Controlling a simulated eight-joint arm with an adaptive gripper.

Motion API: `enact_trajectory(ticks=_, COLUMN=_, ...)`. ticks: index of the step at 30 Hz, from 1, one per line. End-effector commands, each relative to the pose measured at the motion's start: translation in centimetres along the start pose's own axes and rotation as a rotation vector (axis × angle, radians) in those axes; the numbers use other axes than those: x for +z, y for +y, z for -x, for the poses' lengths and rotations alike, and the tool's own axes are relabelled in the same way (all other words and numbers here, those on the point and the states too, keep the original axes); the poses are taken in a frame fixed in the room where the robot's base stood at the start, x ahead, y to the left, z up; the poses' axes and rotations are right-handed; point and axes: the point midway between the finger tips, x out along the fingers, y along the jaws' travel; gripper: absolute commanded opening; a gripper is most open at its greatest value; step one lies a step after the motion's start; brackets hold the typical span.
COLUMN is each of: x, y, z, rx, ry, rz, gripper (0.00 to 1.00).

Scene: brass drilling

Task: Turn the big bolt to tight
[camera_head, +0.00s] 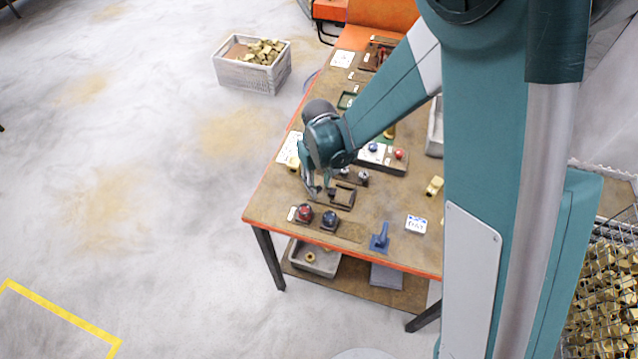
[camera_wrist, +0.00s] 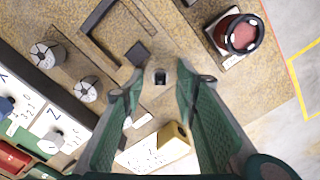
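Two silver round pieces that look like bolt heads stand on the table in the wrist view, a larger one (camera_wrist: 46,54) and a smaller one (camera_wrist: 87,90). They also show in the head view right of my gripper, one (camera_head: 363,178) beside the other (camera_head: 344,172). I cannot tell surely which is the big bolt. My gripper (camera_wrist: 158,84) points down with its fingers apart, and its tip (camera_head: 314,188) is low over the table's left part.
A dark frame fixture (camera_head: 342,197) lies beside my gripper. A red knob (camera_head: 304,213), a dark blue knob (camera_head: 329,219) and a blue lever (camera_head: 380,238) stand near the front edge. A brass block (camera_wrist: 173,141) lies on a white sheet.

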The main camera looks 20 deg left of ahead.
Motion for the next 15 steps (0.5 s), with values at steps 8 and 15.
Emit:
enact_trajectory(ticks=8, x=-0.01, y=0.01, z=0.01, rx=0.0, ry=0.0, rz=0.0, gripper=0.0)
enact_trajectory(ticks=15, x=0.0, y=0.01, z=-0.09, rx=0.0, ry=0.0, rz=-0.025, gripper=0.0)
